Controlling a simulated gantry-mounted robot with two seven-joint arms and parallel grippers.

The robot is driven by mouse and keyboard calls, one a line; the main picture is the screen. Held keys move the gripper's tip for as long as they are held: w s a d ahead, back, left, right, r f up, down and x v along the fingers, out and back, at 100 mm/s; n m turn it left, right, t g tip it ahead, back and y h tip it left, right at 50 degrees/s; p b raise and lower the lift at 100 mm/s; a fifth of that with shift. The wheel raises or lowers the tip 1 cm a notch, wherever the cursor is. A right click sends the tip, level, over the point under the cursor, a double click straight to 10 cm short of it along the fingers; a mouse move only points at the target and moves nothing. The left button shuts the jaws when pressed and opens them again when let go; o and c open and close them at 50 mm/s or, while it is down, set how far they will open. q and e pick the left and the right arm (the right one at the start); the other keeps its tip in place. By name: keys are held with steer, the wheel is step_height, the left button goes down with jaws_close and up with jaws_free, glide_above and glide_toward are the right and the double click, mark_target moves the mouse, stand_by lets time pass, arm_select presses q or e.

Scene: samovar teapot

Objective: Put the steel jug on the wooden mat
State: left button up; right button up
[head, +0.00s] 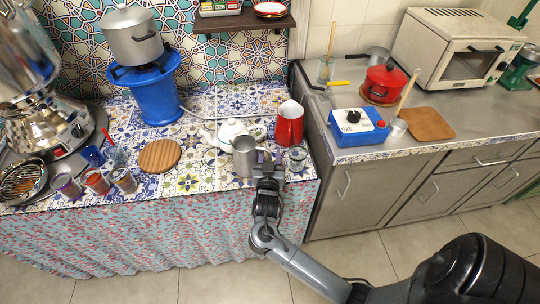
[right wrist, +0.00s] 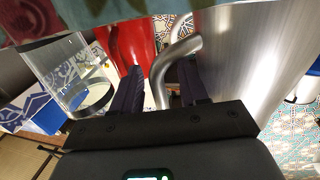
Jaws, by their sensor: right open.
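The steel jug (head: 243,158) stands upright on the tiled counter near its front edge. In the right wrist view its large shiny body (right wrist: 245,60) fills the right side, and its curved handle (right wrist: 181,52) shows between my fingers. My right gripper (head: 265,165) is at the jug's right side, open, with its fingers (right wrist: 160,88) on either side of the handle. I cannot tell whether they touch it. The round wooden mat (head: 159,155) lies bare on the tiles, left of the jug. My left gripper is not in view.
A white teapot (head: 229,132) stands behind the jug, with a red pitcher (head: 290,124) behind to the right. A clear glass (head: 297,158) is close to my right gripper. Several small glasses (head: 123,179) stand left of the mat. A square wooden board (head: 428,123) lies on the steel counter.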

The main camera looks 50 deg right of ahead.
steer(key=s+a+f+n+y+p, duration=0.1)
steer(key=s+a+f+n+y, duration=0.2)
steer(key=a+y, duration=0.45)
steer(key=s+a+f+n+y+p, duration=0.25)
steer(key=s+a+y, duration=0.2)
steer(key=a, duration=0.55)
steer(key=s+a+n+g+y, duration=0.1)
steer(key=s+a+n+g, duration=0.1)
steer(key=s, duration=0.6)
steer(key=s+a+n+g+y+b, duration=0.1)
steer(key=s+a+n+g, duration=0.1)
steer(key=s+n+g, duration=0.3)
steer(key=s+f, duration=0.1)
steer(key=s, duration=0.2)
steer(key=shift+a+y, duration=0.3)
steer(key=shift+y, duration=0.1)
steer(key=shift+w, duration=0.1)
